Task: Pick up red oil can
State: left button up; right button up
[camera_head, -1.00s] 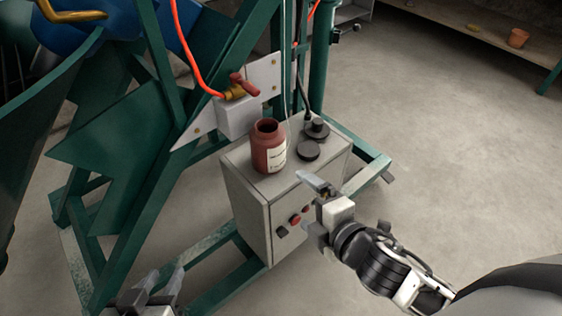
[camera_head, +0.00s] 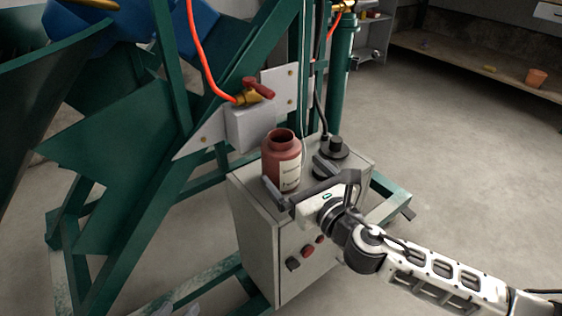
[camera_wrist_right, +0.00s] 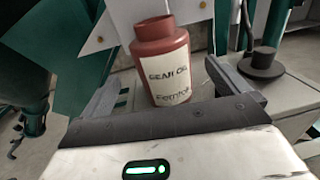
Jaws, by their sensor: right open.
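The red oil can (camera_head: 281,160) is an open-topped bottle with a white label, standing upright on top of the grey control box (camera_head: 255,222). In the right wrist view the can (camera_wrist_right: 162,58) shows its "GEAR OIL" label facing the camera. My right gripper (camera_head: 310,184) is open at the near side of the can, its fingers spread to the left and right of it. In the wrist view both fingers flank the lower can, with gaps visible; I cannot tell how deep they reach.
A white valve block (camera_head: 250,125) with a red-handled tap is behind the can. Green frame beams (camera_head: 130,190) stand left. Open floor lies right.

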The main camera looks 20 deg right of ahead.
jog(key=b+x, duration=0.1)
jog(key=x, duration=0.4)
jog(key=shift+w+d+f, duration=0.1)
jog(key=shift+w+f, duration=0.1)
jog(key=shift+w, duration=0.5)
pick_arm(q)
jog(key=shift+d+r+t, duration=0.25)
jog(key=shift+r+t, duration=0.05)
jog(key=shift+r, duration=0.35)
pick_arm(e)
jog(key=shift+c, duration=0.3)
jog(key=shift+r, duration=0.1)
jog(key=c, duration=1.2)
pick_arm(q)
jog(key=shift+f, duration=0.2)
pick_arm(e)
jog(key=shift+c, duration=0.2)
pick_arm(q)
jog(key=shift+a, duration=0.1)
pick_arm(e)
jog(key=shift+r, duration=0.1)
